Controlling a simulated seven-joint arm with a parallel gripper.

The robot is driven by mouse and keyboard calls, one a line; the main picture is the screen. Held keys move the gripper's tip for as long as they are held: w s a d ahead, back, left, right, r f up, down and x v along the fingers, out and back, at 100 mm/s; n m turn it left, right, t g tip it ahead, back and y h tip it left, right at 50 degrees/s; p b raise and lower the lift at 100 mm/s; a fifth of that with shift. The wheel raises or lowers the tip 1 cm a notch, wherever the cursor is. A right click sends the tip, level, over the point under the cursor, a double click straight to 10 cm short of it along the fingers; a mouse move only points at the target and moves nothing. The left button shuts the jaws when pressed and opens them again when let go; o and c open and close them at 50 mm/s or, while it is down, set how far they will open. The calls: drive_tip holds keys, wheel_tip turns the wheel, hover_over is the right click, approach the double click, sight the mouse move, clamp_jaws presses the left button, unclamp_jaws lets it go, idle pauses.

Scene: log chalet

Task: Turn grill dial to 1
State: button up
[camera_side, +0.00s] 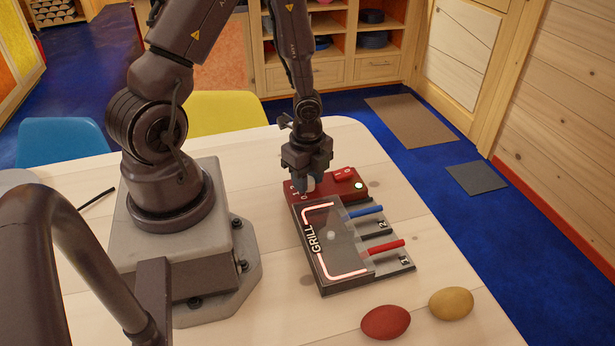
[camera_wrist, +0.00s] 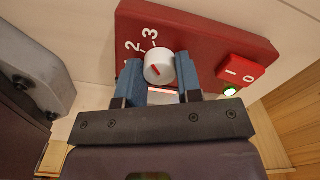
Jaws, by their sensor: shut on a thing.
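The grill (camera_side: 333,250) sits on the table, with a glowing outline under its clear top. Its red control panel (camera_side: 347,182) is at the back. My gripper (camera_side: 309,177) is over the panel. In the wrist view my gripper (camera_wrist: 160,64) has its two blue fingers on either side of the dial, shut on it. Numbers 2 and 3 show beside the dial. The left finger partly covers the 1, and I cannot read the mark's exact setting.
A red rocker switch (camera_wrist: 240,72) and a lit green lamp (camera_wrist: 230,90) are right of the dial. A blue handle (camera_side: 365,211) and a red handle (camera_side: 386,247) stick out of the grill. A red egg (camera_side: 386,322) and a yellow egg (camera_side: 451,304) lie in front.

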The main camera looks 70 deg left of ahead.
drive_tip(key=n, duration=1.3)
drive_tip(key=shift+n, duration=0.4)
idle(0.4)
drive_tip(key=o, duration=0.9)
drive_tip(key=shift+o, duration=0.2)
drive_tip(key=shift+r, duration=0.1)
wheel_tip(320, 180, up, 13)
